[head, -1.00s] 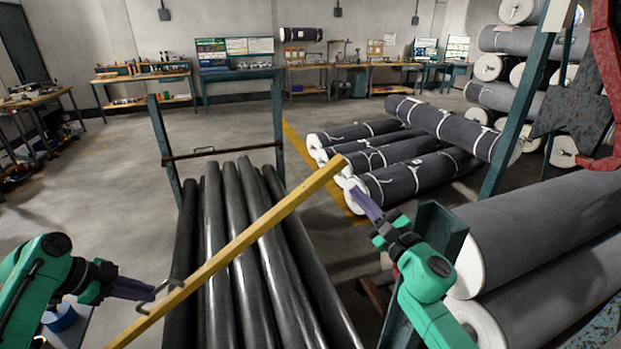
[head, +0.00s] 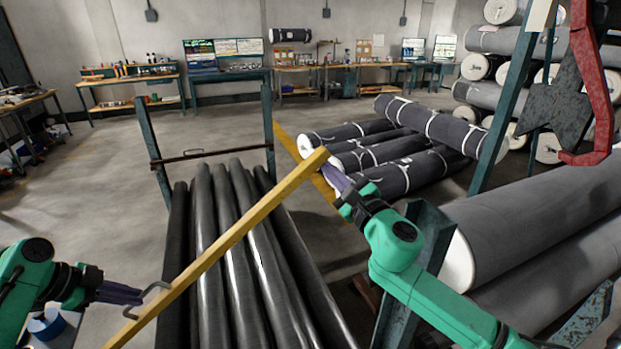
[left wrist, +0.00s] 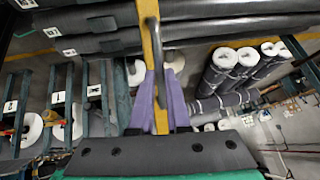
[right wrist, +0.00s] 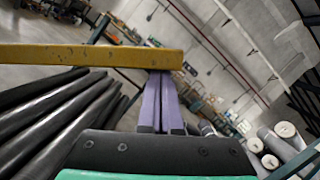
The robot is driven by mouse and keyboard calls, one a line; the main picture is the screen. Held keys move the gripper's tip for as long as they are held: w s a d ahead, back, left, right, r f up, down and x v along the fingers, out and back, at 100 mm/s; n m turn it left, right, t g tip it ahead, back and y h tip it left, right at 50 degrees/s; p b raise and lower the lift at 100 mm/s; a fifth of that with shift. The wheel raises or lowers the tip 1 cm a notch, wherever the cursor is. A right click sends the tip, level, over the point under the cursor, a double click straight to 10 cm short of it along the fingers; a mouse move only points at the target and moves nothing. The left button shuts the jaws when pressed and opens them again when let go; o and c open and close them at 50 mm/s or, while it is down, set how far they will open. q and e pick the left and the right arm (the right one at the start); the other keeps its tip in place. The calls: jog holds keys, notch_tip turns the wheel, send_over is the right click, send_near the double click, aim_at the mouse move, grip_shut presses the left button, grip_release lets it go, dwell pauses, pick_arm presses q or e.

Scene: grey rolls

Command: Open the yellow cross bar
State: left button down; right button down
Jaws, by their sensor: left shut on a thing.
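The yellow cross bar (head: 235,232) runs diagonally across the dark rolls, from bottom left up to its free end at the upper right. A grey metal handle (head: 153,297) is fixed near its lower left part. My left gripper (head: 138,297) is shut on this handle; in the left wrist view (left wrist: 163,95) its purple fingers sit around the handle and bar. My right gripper (head: 332,170) is at the bar's far end. In the right wrist view (right wrist: 160,78) its fingers are together, with the tips at the end of the yellow bar, not around it.
Long shiny dark rolls (head: 232,255) lie under the bar, in front of a teal rack frame (head: 150,155). Large grey rolls (head: 545,225) and a teal post (head: 420,262) are at the right. Strapped rolls (head: 395,172) lie on the floor behind. Floor at the left is open.

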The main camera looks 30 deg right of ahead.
pick_arm(q)
jog(key=shift+s+d+f, duration=0.2)
jog(key=shift+d+f, duration=0.15)
jog(key=c, duration=0.9)
grip_release()
jog(key=shift+d+f, duration=0.1)
jog(key=shift+w, duration=0.1)
